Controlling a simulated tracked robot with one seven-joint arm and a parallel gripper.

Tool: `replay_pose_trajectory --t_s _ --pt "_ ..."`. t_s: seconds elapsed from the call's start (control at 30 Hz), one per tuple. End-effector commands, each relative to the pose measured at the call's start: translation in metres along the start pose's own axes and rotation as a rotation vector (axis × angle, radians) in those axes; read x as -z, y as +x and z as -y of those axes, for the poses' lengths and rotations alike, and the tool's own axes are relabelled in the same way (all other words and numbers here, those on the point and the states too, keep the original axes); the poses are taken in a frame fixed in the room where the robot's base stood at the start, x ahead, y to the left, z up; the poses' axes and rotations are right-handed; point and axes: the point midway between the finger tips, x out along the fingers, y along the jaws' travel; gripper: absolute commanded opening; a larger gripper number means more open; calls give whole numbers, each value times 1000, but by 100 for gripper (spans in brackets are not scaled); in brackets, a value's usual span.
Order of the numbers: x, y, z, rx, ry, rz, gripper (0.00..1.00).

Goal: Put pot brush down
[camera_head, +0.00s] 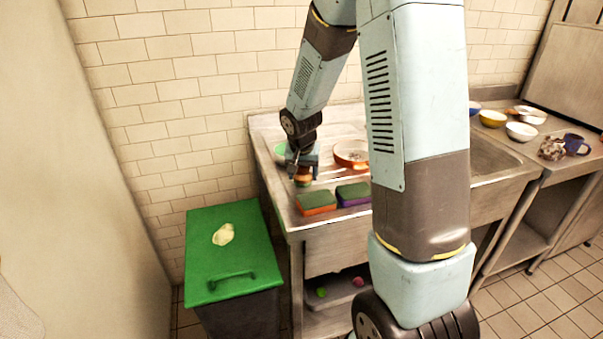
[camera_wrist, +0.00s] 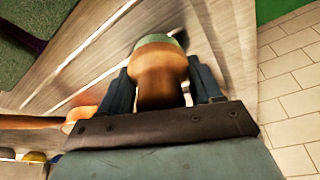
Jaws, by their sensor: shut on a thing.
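The pot brush (camera_wrist: 158,68) has a rounded brown wooden body with a green part at its far end. My gripper (camera_wrist: 160,88) is shut on it, with a dark finger on each side. In the head view my gripper (camera_head: 302,168) is over the left part of the steel counter (camera_head: 275,130), and the brush (camera_head: 303,181) shows just below the fingers. The brush is at or close above the counter surface; I cannot tell whether it touches.
Two sponges, one orange and green (camera_head: 316,203), one purple and green (camera_head: 353,193), lie near the front edge. An orange pan (camera_head: 351,153) is right of my gripper, and a green dish (camera_head: 281,150) is behind it. A green-lidded bin (camera_head: 222,255) stands left.

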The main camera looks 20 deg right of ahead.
Motion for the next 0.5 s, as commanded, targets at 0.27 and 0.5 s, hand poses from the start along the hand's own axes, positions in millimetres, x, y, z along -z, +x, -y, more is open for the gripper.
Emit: replay_pose_trajectory --t_s 0.27,0.5 --pt "0 1 0 0 -1 0 36" --pt "-1 2 0 0 -1 0 82"
